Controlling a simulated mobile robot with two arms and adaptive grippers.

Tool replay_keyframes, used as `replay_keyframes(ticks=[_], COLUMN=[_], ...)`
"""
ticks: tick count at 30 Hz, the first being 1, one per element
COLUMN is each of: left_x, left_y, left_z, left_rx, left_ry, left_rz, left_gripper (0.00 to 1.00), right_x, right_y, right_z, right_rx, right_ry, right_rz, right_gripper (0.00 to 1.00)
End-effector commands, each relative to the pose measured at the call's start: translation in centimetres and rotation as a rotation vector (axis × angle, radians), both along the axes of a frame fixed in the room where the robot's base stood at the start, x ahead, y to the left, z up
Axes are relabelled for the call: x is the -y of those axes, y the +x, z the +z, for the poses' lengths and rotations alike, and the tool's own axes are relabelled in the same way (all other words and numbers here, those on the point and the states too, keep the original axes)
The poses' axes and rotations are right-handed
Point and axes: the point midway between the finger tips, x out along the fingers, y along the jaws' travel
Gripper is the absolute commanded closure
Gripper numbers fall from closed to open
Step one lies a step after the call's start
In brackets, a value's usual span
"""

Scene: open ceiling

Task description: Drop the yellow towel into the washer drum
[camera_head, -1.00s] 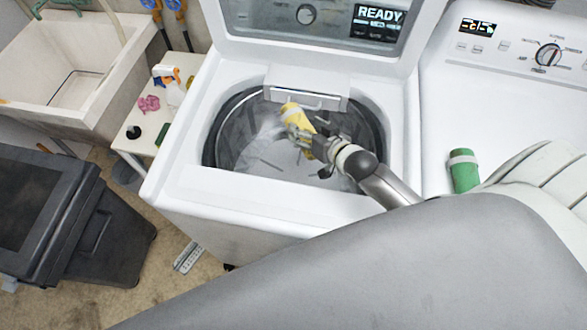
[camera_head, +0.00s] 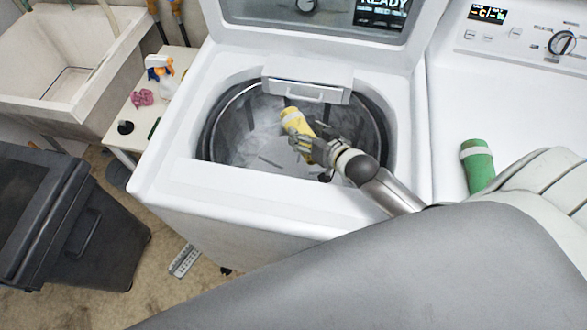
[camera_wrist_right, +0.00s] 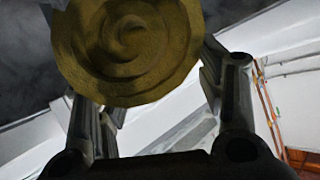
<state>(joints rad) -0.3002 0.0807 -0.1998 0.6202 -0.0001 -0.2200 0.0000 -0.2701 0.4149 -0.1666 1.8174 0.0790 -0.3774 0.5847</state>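The yellow towel (camera_head: 294,119) is rolled up with a pale band around it. It is above the grey inside of the open washer drum (camera_head: 226,140), below the handle at the drum's back. My right gripper (camera_head: 308,143) reaches in from the right and is shut on the lower end of the roll, which tilts up and to the left. In the right wrist view, the spiral end of the yellow towel (camera_wrist_right: 128,45) sits between the two fingers of the right gripper (camera_wrist_right: 155,90). My left gripper is not in view.
The washer lid (camera_head: 325,32) stands open at the back. A green rolled towel (camera_head: 477,166) lies on the white machine at right. A side table (camera_head: 133,105) with a spray bottle (camera_head: 160,70) and a pink item (camera_head: 142,98), a sink (camera_head: 75,60) and a dark bin (camera_head: 95,235) are at left.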

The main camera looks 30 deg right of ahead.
Motion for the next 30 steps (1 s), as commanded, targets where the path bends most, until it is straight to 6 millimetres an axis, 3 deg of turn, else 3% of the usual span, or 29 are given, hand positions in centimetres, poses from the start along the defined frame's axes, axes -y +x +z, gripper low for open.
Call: replay_keyframes(ticks=[5, 17, 30], left_x=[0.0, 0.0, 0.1], left_y=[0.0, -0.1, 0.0], left_z=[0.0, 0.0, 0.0], left_rx=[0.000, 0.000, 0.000], left_ry=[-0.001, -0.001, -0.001], left_rz=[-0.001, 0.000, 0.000], left_gripper=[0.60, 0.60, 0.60], right_x=[0.0, 0.0, 0.0], right_y=[0.0, 0.0, 0.1], right_z=[0.1, 0.3, 7.5], right_rx=[0.001, 0.000, 0.004], right_ry=[0.000, 0.000, 0.000], right_rz=[0.000, 0.000, 0.001], right_gripper=[0.13, 0.13, 0.13])
